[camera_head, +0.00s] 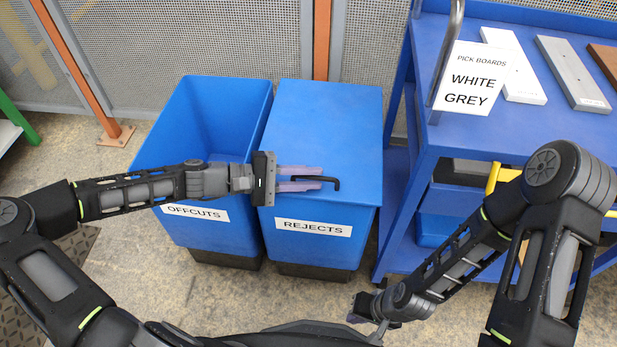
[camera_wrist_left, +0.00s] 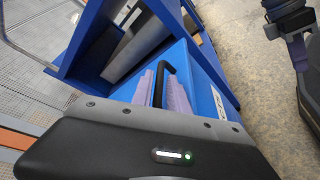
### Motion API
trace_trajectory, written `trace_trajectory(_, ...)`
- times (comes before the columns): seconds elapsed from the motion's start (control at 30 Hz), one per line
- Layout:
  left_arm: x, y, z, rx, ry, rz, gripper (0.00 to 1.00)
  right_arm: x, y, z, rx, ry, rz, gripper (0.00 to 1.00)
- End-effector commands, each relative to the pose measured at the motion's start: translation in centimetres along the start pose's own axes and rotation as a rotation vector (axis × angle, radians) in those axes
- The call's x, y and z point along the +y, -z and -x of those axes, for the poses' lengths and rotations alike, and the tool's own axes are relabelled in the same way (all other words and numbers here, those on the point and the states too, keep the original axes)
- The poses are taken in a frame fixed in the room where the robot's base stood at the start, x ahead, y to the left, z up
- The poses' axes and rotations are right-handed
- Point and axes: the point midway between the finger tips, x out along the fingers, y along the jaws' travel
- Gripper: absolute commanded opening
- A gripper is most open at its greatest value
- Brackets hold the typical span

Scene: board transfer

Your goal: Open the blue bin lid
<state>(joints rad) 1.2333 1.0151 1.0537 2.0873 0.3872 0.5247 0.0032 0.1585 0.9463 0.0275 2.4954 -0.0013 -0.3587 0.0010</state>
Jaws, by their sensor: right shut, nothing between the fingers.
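The blue REJECTS bin (camera_head: 315,245) stands on the floor with its flat blue lid (camera_head: 325,115) down on top. A black bar handle (camera_head: 335,182) is at the lid's front edge; it also shows in the left wrist view (camera_wrist_left: 167,68). My left gripper (camera_head: 315,178) reaches in from the left, its two pale purple fingers close along both sides of the handle, shut on it. My right gripper (camera_head: 362,308) is low, in front of the bins, shut and empty; its fingertips are partly hidden in the head view.
An open blue OFFCUTS bin (camera_head: 215,225) stands close on the left. A blue cart (camera_head: 445,125) on the right carries white and grey boards and a sign (camera_head: 468,80). A mesh fence (camera_head: 185,40) with orange posts runs behind.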

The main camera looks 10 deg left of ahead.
Motion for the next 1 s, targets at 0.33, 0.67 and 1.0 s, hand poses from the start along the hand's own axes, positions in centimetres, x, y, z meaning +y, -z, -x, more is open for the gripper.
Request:
trace_trajectory(0.33,0.01,-0.01,0.03,0.0,0.0,0.0,0.03,-0.01,0.0,0.02,0.0,0.0,0.0,0.0)
trace_trajectory(0.67,0.0,-0.01,0.04,0.0,0.0,0.0,0.0,-0.01,0.0,0.02,0.0,0.0,0.0,0.0)
trace_trajectory(1.0,-0.01,-0.01,0.05,0.0,0.0,0.0,0.0,-0.01,0.0,0.02,0.0,0.0,0.0,0.0)
